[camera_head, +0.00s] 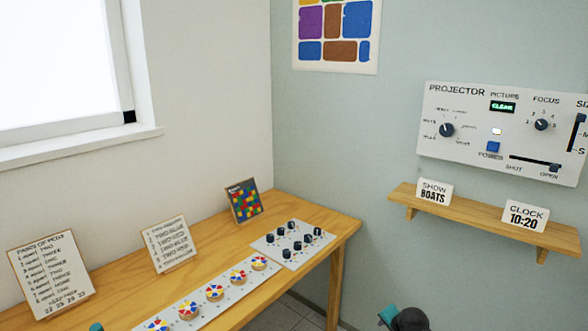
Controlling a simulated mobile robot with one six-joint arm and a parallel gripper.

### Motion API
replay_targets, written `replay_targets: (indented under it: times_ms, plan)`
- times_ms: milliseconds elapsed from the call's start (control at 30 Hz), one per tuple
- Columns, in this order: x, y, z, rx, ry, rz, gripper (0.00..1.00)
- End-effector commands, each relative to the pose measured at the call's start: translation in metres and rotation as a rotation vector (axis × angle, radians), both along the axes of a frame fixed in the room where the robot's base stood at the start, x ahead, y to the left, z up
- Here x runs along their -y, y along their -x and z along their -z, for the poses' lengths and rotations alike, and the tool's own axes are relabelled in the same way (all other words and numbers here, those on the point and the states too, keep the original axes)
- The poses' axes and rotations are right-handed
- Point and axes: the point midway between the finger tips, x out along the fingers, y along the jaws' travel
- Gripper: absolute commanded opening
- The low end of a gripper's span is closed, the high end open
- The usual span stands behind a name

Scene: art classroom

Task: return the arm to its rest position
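A dark rounded part with a teal cap, which looks like part of my arm (408,319), shows at the bottom edge, right of the table. A small teal piece (97,327) shows at the bottom left edge; I cannot tell what it belongs to. My gripper's fingers do not show, so its opening and anything in it are hidden. Most of the arm is below the picture.
A wooden table (345,226) along the left wall bears cards, a strip of coloured discs and a plate of dark knobs (292,242). A projector panel (500,130) hangs on the right wall above a shelf (470,222) with two cards.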

Motion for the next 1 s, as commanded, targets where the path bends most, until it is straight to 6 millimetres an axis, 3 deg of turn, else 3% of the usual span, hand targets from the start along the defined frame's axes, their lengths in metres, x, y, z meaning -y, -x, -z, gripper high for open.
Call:
replay_targets:
  times_ms: [200,567,1000]
  plan:
    - [-0.038,0.034,0.065,-0.129,0.002,-0.089,0.45]
    - [-0.089,0.108,0.157,-0.343,0.012,-0.247,0.45]
    - [-0.132,0.226,0.248,-0.618,0.029,-0.476,0.45]
